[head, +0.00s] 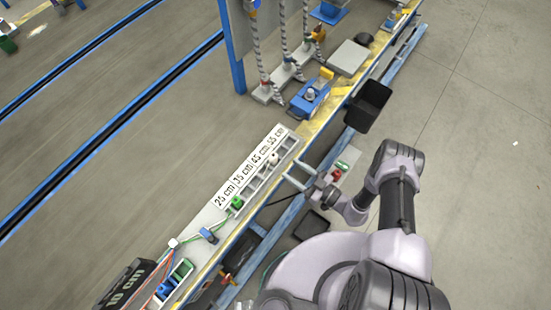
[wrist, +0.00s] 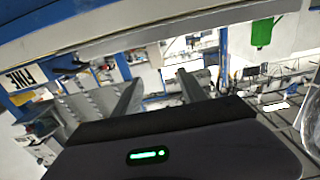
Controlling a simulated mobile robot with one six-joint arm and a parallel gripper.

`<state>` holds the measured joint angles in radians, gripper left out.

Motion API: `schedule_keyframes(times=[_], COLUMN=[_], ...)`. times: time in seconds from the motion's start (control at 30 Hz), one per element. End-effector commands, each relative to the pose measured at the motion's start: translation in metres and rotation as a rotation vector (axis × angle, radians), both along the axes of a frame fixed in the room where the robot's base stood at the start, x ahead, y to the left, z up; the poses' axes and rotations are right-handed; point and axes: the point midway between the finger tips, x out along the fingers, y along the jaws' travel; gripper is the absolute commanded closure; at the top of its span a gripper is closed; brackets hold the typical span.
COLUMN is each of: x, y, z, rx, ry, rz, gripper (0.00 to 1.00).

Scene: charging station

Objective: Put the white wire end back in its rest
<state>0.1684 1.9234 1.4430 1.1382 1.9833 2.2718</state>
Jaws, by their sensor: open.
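A row of grey slots (head: 262,178) runs along the bench edge beside a white label strip (head: 232,180) marked in cm. A small white piece (head: 273,158) sits at the slots near the 45 cm label; I cannot tell whether it is the wire end. A green piece (head: 237,203) sits near the 25 cm end. A white block (head: 173,242) is where several coloured wires meet, lower left. My gripper (head: 293,172) is open and empty, just right of the slots' far part. In the wrist view its fingers (wrist: 160,88) are apart with nothing between them.
A blue piece (head: 208,236) lies on the bench by the wires. A dark display (head: 127,285) stands at the lower left. A black bin (head: 369,105) hangs beyond my gripper. A blue fixture (head: 309,98) stands farther along the bench. Open floor (head: 480,130) lies right.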

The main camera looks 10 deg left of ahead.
Motion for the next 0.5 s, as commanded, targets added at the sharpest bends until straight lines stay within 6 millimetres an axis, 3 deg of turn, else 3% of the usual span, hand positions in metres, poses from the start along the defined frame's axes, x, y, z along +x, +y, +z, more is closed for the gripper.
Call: schedule_keyframes(times=[0.1,0.27,0.5], x=[0.010,0.018,0.037], y=[0.028,0.044,0.083], z=[-0.002,-0.001,-0.003], rx=[-0.001,-0.001,-0.001], ry=[-0.002,-0.002,-0.003], rz=[0.006,0.003,0.004], gripper=[0.51,0.51,0.51])
